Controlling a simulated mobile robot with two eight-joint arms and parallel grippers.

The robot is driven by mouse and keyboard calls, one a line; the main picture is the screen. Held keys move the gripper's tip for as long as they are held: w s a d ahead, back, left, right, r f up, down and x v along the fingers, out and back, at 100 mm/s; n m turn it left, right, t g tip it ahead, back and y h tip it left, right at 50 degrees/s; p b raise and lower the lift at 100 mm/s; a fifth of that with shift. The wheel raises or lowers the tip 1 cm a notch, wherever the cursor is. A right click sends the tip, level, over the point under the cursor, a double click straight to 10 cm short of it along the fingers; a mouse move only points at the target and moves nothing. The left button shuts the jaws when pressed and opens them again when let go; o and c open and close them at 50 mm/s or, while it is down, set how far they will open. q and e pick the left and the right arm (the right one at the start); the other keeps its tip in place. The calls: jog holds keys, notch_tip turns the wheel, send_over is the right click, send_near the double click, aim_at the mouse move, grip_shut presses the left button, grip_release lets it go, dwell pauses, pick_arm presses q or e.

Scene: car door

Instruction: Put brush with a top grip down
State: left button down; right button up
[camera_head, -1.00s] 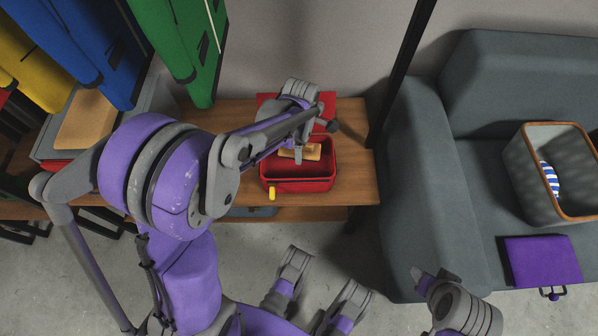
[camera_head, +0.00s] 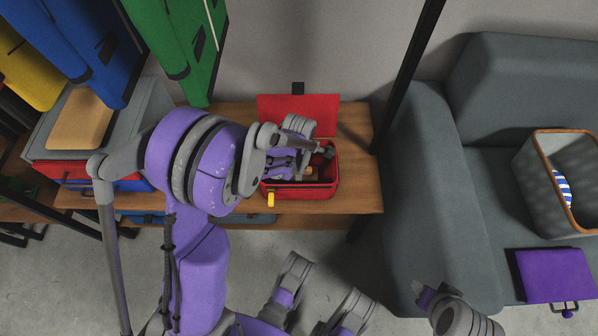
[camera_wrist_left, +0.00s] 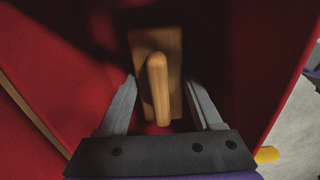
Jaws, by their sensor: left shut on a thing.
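The brush is a wooden block with a rounded raised grip, seen from above inside the red toolbox. It is in the middle of the left wrist view (camera_wrist_left: 157,85), and a small tan part shows in the head view (camera_head: 311,173). My left gripper (camera_wrist_left: 160,100) points down into the toolbox and is shut on the brush, a finger on each side. The open red toolbox (camera_head: 308,191) stands on the wooden bench. My arm hides much of its inside, and I cannot tell whether the brush touches its floor. My right gripper (camera_head: 428,294) is low at right, away from the box.
The toolbox lid (camera_head: 290,105) is up at the back. A dark post (camera_head: 405,75) stands right of the bench (camera_head: 355,185). A grey sofa (camera_head: 425,190) holds a wood-rimmed basket (camera_head: 535,185) and a purple case (camera_head: 555,273). Green and blue panels hang at upper left.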

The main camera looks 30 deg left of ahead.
pick_arm(q)
jog(key=shift+f, duration=0.15)
jog(key=shift+c, duration=0.3)
grip_release()
jog(key=shift+s, duration=0.1)
